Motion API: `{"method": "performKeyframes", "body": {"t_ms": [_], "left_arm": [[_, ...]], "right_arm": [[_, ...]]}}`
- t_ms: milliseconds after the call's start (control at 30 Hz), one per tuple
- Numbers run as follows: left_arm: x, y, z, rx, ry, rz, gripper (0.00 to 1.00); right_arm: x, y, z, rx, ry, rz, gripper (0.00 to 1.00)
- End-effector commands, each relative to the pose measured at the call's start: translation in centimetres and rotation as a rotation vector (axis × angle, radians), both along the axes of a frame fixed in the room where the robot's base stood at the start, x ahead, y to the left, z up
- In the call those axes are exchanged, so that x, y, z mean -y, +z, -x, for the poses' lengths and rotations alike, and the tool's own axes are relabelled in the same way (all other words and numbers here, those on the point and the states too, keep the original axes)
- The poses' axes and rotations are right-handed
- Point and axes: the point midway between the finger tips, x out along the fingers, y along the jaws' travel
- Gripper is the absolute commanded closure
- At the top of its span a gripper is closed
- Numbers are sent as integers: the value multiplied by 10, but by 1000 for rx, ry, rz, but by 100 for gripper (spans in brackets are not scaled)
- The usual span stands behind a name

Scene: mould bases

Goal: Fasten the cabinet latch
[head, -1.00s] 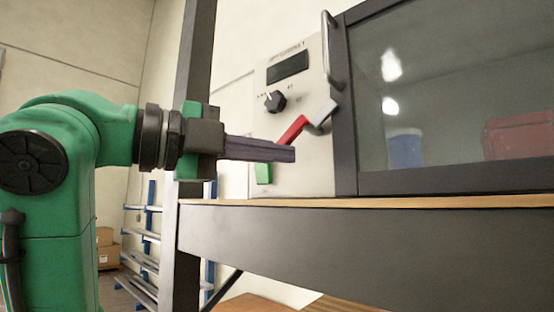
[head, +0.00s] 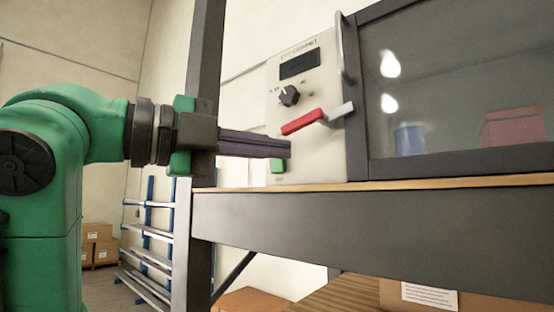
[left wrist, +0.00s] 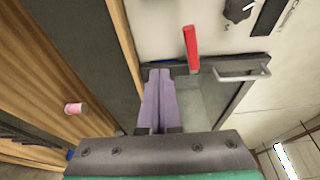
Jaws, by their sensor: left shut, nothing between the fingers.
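The cabinet latch has a red handle (head: 302,122) and a grey end (head: 340,113) that reaches the edge of the glass door (head: 455,100). The handle slopes slightly down to the left. My left gripper (head: 287,148) is shut and empty, its purple fingers just below the red handle with a small gap in the head view. In the left wrist view the fingertips (left wrist: 160,72) lie to the left of the red handle (left wrist: 191,48). I cannot tell their depth relative to the panel. My right gripper is not in view.
The cabinet panel carries a black knob (head: 289,96), a dark display (head: 300,65) and a green button (head: 277,165). A vertical door handle (head: 344,48) stands out above the latch. The dark bench frame (head: 370,225) runs below, with a dark post (head: 206,90) behind my wrist.

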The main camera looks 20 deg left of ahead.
Motion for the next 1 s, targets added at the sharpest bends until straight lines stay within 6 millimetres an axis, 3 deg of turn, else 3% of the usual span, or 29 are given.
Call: {"method": "performKeyframes", "body": {"t_ms": [200,333,1000], "left_arm": [[-21,14,42,-2,0,-1,100],[-27,19,54,-4,-1,-1,100],[-28,21,57,-5,0,-2,100]], "right_arm": [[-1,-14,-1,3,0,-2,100],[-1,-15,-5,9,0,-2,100],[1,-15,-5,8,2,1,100]]}}
